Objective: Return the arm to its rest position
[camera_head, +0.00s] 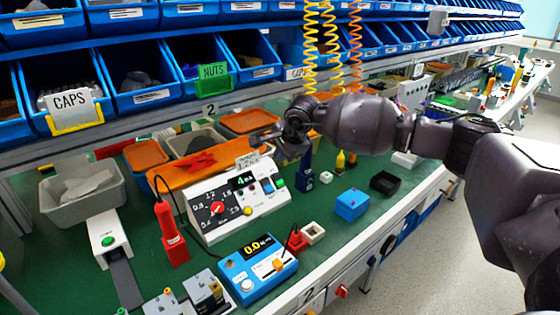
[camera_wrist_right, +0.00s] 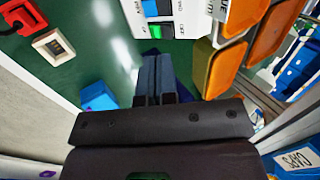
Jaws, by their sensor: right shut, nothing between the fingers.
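My right arm (camera_head: 365,124) reaches in from the right edge of the head view, above the green workbench. Its gripper (camera_head: 258,138) points left and hangs over the back of the white console. In the right wrist view the gripper's two fingers (camera_wrist_right: 155,75) are together with nothing between them. The white console (camera_head: 240,198) carries a rotary switch (camera_head: 218,208) with a red knob on a black dial, a small green-lit display and several buttons. The gripper is apart from the knob. Part of the console shows at the top of the wrist view (camera_wrist_right: 180,25). My left gripper is not in view.
A blue meter (camera_head: 258,270), a red upright tool (camera_head: 170,235), a blue box (camera_head: 352,204) and a black tray (camera_head: 384,183) stand on the bench. Orange trays (camera_head: 250,122) lie behind the console. Blue shelf bins (camera_head: 140,78) line the back. Coiled yellow cables (camera_head: 327,45) hang above the arm.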

